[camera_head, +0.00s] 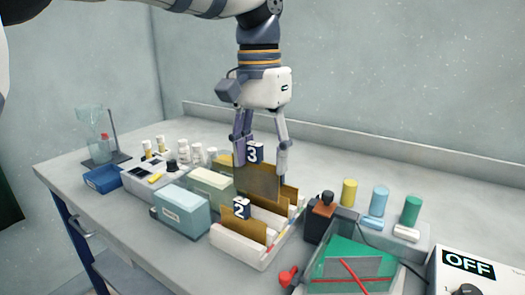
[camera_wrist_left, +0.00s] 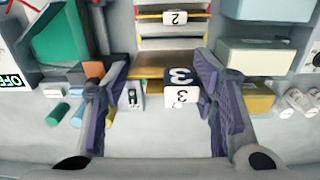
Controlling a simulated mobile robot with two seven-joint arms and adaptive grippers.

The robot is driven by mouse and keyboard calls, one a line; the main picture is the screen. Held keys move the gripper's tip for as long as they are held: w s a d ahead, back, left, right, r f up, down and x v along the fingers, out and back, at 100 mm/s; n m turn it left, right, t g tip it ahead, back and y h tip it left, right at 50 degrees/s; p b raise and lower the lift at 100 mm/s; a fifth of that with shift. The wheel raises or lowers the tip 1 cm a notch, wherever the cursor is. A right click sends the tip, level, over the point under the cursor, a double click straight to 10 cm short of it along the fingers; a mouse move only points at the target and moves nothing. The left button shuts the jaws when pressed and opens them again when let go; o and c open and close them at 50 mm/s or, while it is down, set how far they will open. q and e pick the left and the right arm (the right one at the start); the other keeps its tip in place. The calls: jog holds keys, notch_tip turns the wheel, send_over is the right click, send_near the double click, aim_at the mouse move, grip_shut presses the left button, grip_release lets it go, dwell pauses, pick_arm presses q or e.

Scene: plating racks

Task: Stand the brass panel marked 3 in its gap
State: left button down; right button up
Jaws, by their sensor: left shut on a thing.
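The brass panel marked 3 (camera_head: 257,181) is upright over the back part of the white slotted rack (camera_head: 236,247). A dark blue tag with a white 3 sits at its top left. My left gripper (camera_head: 262,167) points down and is shut on this panel, one finger at each side edge. In the left wrist view the panel (camera_wrist_left: 150,66) spans between the two fingers (camera_wrist_left: 162,75). Its lower edge is hidden, so I cannot tell whether it sits in a gap. The brass panel marked 2 (camera_head: 243,225) stands at the rack's front. My right gripper is not in view.
A blue-grey box (camera_head: 181,214) and a cream-green box (camera_head: 211,189) stand left of the rack. A dark bottle (camera_head: 320,215), a grey tray with a green piece (camera_head: 355,256) and coloured cylinders (camera_head: 380,200) stand right. Small white bottles (camera_head: 196,154) stand behind left.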

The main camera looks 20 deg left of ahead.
aim_at(262, 195)
pick_arm(q)
jog(key=shift+f, duration=4.25)
jog(key=c, duration=0.6)
grip_release()
jog(key=shift+r, duration=0.1)
notch_tip(262, 195, up, 12)
jog(key=shift+a+f, duration=0.1)
jog(key=shift+a, duration=0.05)
